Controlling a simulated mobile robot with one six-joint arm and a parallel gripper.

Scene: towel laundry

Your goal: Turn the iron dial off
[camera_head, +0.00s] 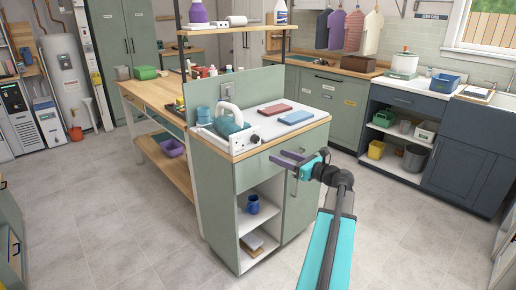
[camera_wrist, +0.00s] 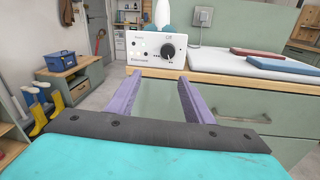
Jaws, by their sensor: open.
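The iron dial (camera_wrist: 168,50) is a round black knob on the front of a white control panel (camera_wrist: 146,48). "Off" is printed above it; the other labels are too small to read surely. The dial's pointer setting cannot be told. In the head view the teal and white iron (camera_head: 232,122) sits on its white station (camera_head: 236,141) at the left end of the counter. My gripper (camera_head: 281,157) is open and empty, in front of the counter. In the wrist view its two purple fingers (camera_wrist: 159,82) point at the panel, below and short of the dial, not touching it.
A red folded cloth (camera_head: 275,109) and a blue one (camera_head: 296,117) lie on a pale mat right of the station. The counter's wooden front edge (camera_wrist: 222,77) runs just past my fingers. Below are open shelves with a blue mug (camera_head: 253,204). The floor in front is clear.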

